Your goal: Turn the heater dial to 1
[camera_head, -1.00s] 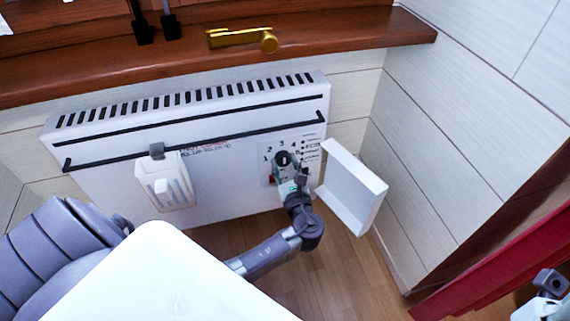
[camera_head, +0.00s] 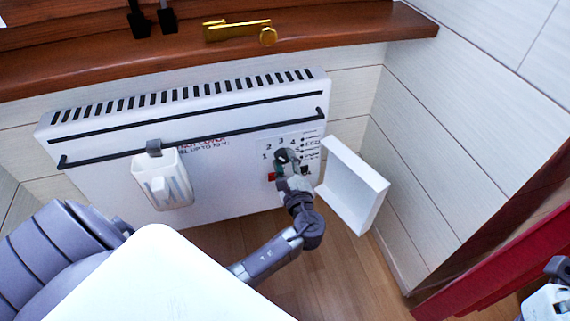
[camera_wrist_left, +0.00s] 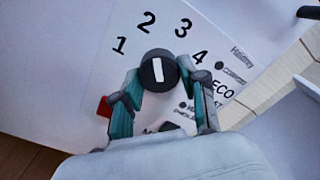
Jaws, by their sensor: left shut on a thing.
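The white heater (camera_head: 240,180) hangs on the wall under the wooden sill. Its control panel, at the right end, carries the numbers 1 to 4 and ECO. The round black dial (camera_wrist_left: 158,70) has a white mark, which lies nearly upright in the left wrist view, roughly in line with the 2. My left gripper (camera_head: 286,162) is at the panel, its fingers closed around the dial from both sides. The fingers partly hide the panel's lower part. A grey and white part of my right arm (camera_head: 548,300) shows at the bottom right corner, mostly cut off.
The heater's white cover flap (camera_head: 352,190) stands open just right of my left gripper. A white container (camera_head: 163,182) hangs on the heater's front rail. A red item (camera_head: 500,255) is at the right. Wooden floor (camera_head: 325,275) is clear below.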

